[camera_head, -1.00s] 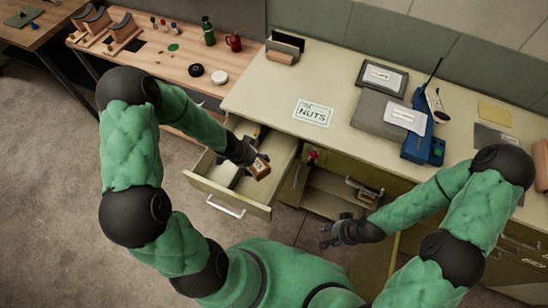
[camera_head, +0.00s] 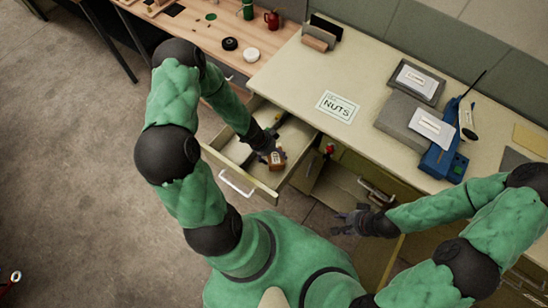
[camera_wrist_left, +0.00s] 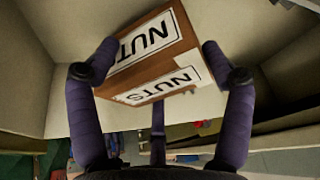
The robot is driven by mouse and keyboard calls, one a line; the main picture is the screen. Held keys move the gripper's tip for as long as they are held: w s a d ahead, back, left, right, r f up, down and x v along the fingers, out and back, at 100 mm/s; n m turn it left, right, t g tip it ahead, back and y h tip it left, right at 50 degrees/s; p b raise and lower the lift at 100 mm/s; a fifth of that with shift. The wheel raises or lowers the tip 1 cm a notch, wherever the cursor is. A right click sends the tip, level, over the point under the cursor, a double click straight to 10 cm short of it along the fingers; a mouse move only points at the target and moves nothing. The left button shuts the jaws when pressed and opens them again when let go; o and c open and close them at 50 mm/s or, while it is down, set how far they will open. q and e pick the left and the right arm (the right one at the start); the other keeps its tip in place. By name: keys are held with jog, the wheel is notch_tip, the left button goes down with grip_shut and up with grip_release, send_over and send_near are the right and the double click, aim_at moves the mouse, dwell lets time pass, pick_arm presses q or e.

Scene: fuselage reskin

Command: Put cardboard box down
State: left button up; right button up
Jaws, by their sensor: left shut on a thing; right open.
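The cardboard box (camera_head: 277,160) is small and brown with white labels. In the left wrist view the box (camera_wrist_left: 150,55) shows "NUTS" on two faces. My left gripper (camera_head: 268,153) is shut on the box, with a finger on each side in the left wrist view (camera_wrist_left: 158,70). It holds the box over or in the open drawer (camera_head: 238,184); I cannot tell if the box touches the drawer floor. My right gripper (camera_head: 352,220) is open and empty, in front of the desk's open lower cabinet.
A "NUTS" label card (camera_head: 338,106) lies on the cream desktop (camera_head: 300,85). A grey box (camera_head: 410,122) and a blue device (camera_head: 445,150) stand at the right. An open cabinet (camera_head: 340,185) is right of the drawer. A wooden workbench (camera_head: 190,35) stands at upper left.

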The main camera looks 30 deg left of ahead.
aim_at(274, 157)
pick_arm(q)
notch_tip(274, 157, down, 4)
jog(key=shift+r+b, duration=0.25)
jog(key=shift+b, duration=0.35)
jog(key=o, duration=1.5)
jog(key=shift+r, duration=0.1)
jog(key=p+v, duration=0.6)
jog(key=v, duration=0.6)
